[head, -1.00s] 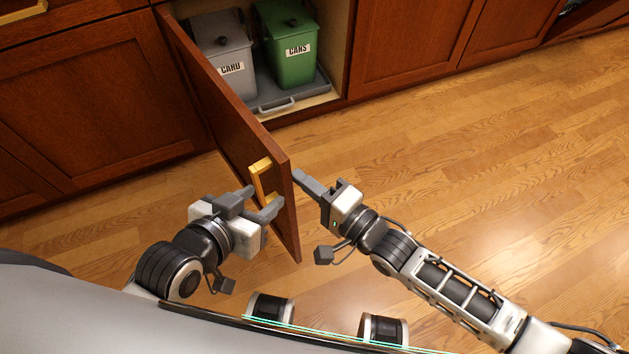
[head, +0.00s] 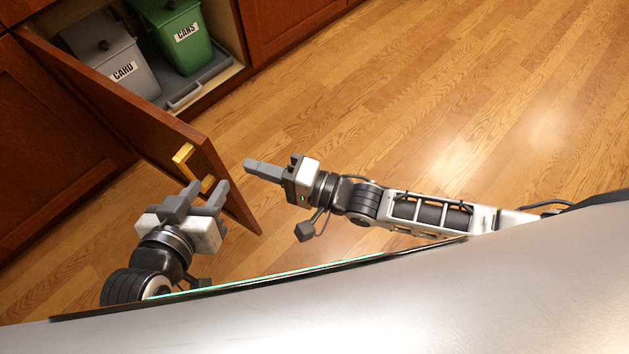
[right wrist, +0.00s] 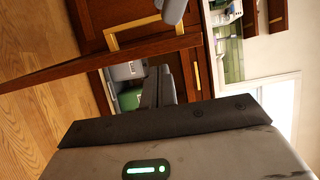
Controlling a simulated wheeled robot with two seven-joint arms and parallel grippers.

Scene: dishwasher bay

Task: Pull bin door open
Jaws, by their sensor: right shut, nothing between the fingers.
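The wooden bin door (head: 120,110) stands wide open, swung out from the cabinet. Its gold handle (head: 182,153) is on the left face near the free edge. My left gripper (head: 209,184) is beside that face, fingers apart around the handle's near end; whether they touch it is unclear. My right gripper (head: 248,165) is shut and empty, just right of the door's free edge, on its inner side. In the right wrist view the door (right wrist: 110,65) appears edge-on, with the handle (right wrist: 112,42) beyond it and a grey finger of my left gripper (right wrist: 172,12) at the top.
A grey bin (head: 110,65) and a green bin (head: 180,35) stand on a grey pull-out tray (head: 205,80) inside the cabinet. More wooden cabinets (head: 290,25) continue to the right. The wooden floor (head: 430,90) is clear.

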